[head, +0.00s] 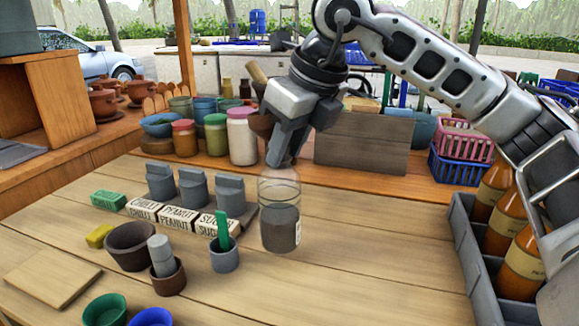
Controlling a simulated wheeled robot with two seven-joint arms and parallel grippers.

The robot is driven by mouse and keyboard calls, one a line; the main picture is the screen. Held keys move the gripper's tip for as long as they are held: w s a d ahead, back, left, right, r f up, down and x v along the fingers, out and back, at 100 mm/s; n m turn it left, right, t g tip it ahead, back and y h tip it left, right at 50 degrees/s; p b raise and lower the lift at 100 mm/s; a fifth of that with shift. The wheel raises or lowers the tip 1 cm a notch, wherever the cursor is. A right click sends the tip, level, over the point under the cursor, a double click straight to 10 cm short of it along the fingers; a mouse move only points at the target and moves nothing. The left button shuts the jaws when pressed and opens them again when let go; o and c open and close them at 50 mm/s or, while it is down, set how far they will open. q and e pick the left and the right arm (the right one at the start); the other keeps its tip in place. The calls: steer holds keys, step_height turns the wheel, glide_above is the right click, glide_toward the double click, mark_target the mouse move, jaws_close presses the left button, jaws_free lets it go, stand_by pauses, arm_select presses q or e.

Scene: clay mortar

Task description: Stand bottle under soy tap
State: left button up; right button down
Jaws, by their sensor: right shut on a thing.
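A clear bottle (281,222) with dark contents and a pale label edge is upright at the middle of the wooden table. My right gripper (282,160) comes down from above and is shut on the bottle's top. I cannot tell whether the bottle's base touches the table. Several grey upright blocks (193,188) stand in a row to the left of the bottle, behind white lettered labels (180,219) that read like chilli, peanut and sugar. I cannot make out a tap marked soy. My left gripper is not in view.
A grey cup with a green stick (224,256) stands close left of the bottle. Brown bowls (131,245) and a board (52,277) are further left. A grey crate of orange bottles (500,250) is at right. Table right of the bottle is clear.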

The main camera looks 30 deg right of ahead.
mark_target(289, 169)
steer(key=shift+w+d+f, duration=0.1)
steer(key=shift+d+f, duration=0.05)
steer(key=shift+f, duration=0.75)
steer(key=shift+w+d+f, duration=0.1)
steer(key=shift+f, duration=0.8)
steer(key=shift+f+b, duration=0.15)
steer(key=shift+b, duration=0.25)
steer(key=c, duration=1.1)
jaws_free()
steer(key=shift+o, duration=0.2)
